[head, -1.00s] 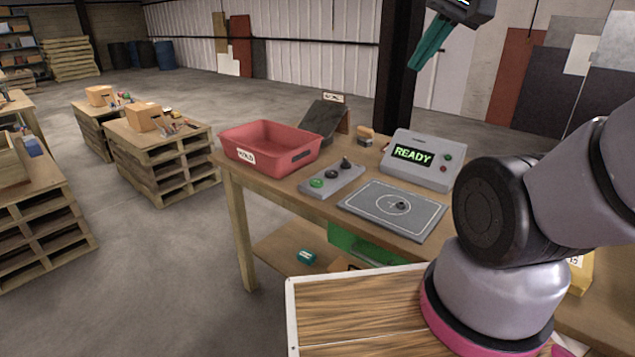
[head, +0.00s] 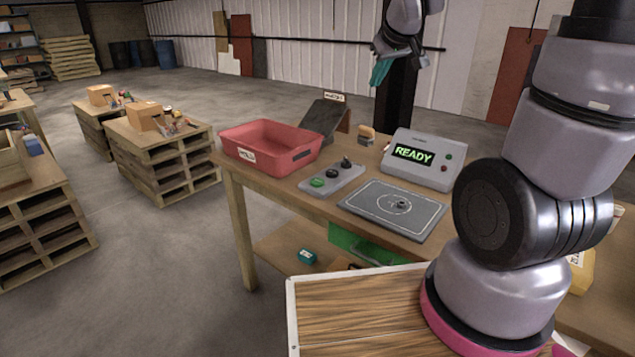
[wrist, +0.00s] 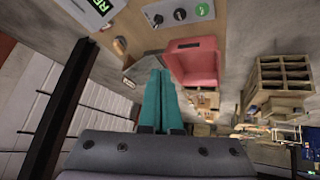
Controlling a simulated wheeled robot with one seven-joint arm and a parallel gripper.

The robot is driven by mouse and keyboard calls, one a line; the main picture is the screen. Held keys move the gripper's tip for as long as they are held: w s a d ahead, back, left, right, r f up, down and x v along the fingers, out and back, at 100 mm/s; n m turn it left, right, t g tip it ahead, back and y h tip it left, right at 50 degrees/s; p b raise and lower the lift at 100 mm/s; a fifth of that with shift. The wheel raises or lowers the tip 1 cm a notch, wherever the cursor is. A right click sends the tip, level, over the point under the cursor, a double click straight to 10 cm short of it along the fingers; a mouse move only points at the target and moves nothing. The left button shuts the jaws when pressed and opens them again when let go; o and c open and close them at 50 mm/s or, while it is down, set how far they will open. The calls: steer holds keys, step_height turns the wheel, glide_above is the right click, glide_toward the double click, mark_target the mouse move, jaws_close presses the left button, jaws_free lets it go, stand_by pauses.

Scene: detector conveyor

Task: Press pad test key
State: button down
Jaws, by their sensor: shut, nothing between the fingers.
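A small grey control panel (head: 331,180) lies on the table, with a green round key (head: 317,183), a black knob (head: 332,173) and a dark upright switch (head: 346,162). The wrist view also shows the green key (wrist: 202,10) at its top edge. I cannot read which control is marked as pad test. Right of the panel is a dark grey pad (head: 375,212) with a white outline and circle, and a small dark ring-like object (head: 402,203) on it. My gripper (head: 379,75) has teal fingers, shut and empty, held high, well apart from the panel.
A grey detector box (head: 421,160) showing READY stands behind the pad. A red bin (head: 268,147) sits left of the panel, with a dark sloped stand (head: 322,118) behind. The wooden table (head: 232,168) has a dark post behind it.

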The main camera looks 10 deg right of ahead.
steer(key=w+a+f+n+y, duration=0.1)
steer(key=w+a+f+n, duration=0.4)
steer(key=w+f, duration=0.45)
steer(key=n+y, duration=0.2)
steer(key=n, duration=0.4)
glide_above(320, 182)
step_height(320, 182, down, 13)
steer(key=shift+s+f, duration=0.1)
steer(key=shift+f, duration=4.35)
steer(key=shift+f, duration=0.15)
steer(key=shift+f, duration=0.25)
steer(key=shift+f, duration=0.45)
steer(key=shift+r, duration=0.85)
